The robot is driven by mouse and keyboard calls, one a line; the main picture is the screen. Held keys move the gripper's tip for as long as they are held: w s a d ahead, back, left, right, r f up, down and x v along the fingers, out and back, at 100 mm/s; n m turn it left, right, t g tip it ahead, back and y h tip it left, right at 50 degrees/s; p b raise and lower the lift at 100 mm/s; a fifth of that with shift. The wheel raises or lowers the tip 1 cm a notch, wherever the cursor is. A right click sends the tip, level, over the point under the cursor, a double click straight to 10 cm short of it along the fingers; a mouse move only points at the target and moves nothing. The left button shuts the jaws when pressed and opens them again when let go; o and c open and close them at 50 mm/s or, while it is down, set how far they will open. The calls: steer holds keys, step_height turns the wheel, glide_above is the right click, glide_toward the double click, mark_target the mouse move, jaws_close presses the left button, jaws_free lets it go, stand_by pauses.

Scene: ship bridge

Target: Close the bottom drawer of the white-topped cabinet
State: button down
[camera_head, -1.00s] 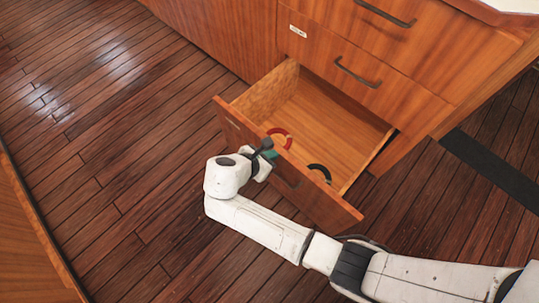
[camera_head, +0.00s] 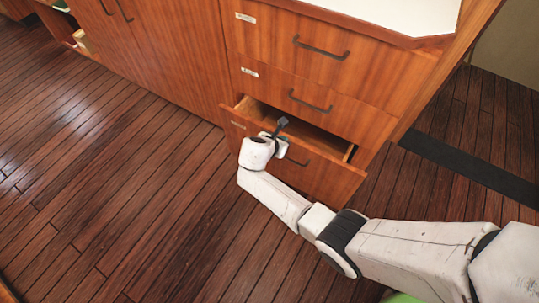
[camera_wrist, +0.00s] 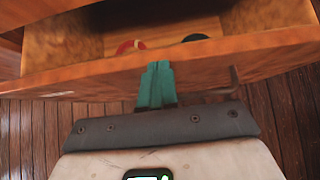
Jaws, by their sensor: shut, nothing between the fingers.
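The bottom drawer (camera_head: 310,168) of the white-topped cabinet (camera_head: 405,12) is partly open, with a narrow gap behind its front panel. My gripper (camera_head: 281,124) is at the top edge of that panel, left of its middle, with the fingers shut and empty. In the wrist view the green fingers (camera_wrist: 156,85) lie against or very near the drawer front (camera_wrist: 215,58); the exact contact is hidden. Inside the drawer a red curved object (camera_wrist: 130,46) and a dark curved object (camera_wrist: 194,38) show in the wrist view.
The two drawers above are shut, with dark handles (camera_head: 321,48) and (camera_head: 310,102). More cabinet doors (camera_head: 150,50) run to the left. The plank floor (camera_head: 120,180) in front is clear. A dark strip (camera_head: 470,165) lies on the floor at right.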

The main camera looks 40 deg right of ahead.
steer(key=shift+w+d+f+b, duration=0.1)
steer(key=shift+w+d, duration=0.2)
steer(key=shift+d, duration=0.65)
steer(key=shift+w+d+r+b, duration=0.1)
steer(key=shift+w+d, duration=0.2)
steer(key=shift+d, duration=0.6)
steer(key=shift+w+d+f+b, duration=0.1)
steer(key=shift+w+d, duration=0.2)
steer(key=shift+d, duration=0.65)
steer(key=shift+a, duration=0.1)
steer(key=shift+s+a, duration=0.15)
steer(key=shift+a, duration=0.1)
steer(key=a+f+p+v, duration=0.15)
steer(key=p+v, duration=0.45)
steer(key=v, duration=0.6)
steer(key=t+h+b, duration=0.3)
steer(key=h+b, duration=0.5)
steer(key=b, duration=0.9)
glide_toward(319, 158)
steer(key=b+x, duration=0.4)
steer(key=x, duration=0.8)
steer(key=shift+d+b, duration=0.35)
